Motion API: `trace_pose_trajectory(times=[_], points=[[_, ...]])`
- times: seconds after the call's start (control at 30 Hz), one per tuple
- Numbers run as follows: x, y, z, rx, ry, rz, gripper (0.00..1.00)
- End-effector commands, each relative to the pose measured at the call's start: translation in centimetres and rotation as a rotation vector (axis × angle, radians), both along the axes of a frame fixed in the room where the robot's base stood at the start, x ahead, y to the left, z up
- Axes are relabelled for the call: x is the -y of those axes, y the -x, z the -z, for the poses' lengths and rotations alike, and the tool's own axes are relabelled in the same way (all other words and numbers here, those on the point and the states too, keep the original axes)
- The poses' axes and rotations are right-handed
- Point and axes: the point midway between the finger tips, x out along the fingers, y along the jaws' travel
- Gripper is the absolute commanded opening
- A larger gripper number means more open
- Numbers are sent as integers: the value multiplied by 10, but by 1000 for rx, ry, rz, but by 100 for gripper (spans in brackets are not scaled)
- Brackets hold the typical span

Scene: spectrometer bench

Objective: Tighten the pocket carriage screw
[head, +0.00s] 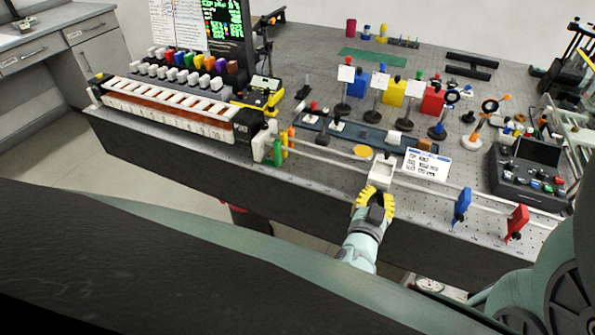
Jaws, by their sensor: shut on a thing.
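The pocket carriage (382,170), a small white open-topped box, sits on the long pale rail (325,158) along the front of the bench. My gripper (376,190), with yellow fingers, is at the front face of the carriage, reaching up from the near side. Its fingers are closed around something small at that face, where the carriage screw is. The screw itself is hidden by the fingers, so its turn and seating cannot be seen.
Blue (461,206) and red (517,222) upright pieces stand at the rail's right part. A dark control box (527,175) is at right. Floor space lies before the bench.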

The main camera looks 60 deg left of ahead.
Motion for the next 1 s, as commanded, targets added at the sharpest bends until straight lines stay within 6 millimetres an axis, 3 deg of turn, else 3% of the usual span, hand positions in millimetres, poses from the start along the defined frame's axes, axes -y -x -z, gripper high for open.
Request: trace_pose_trajectory(times=[0.57,0.6,0.9,1.0], points=[[0,-2,-3,-56,-105,4,0],[0,-2,-3,-55,-106,4,13],[0,-1,-1,-58,-104,3,44],[0,-1,-1,-59,-102,3,46]])
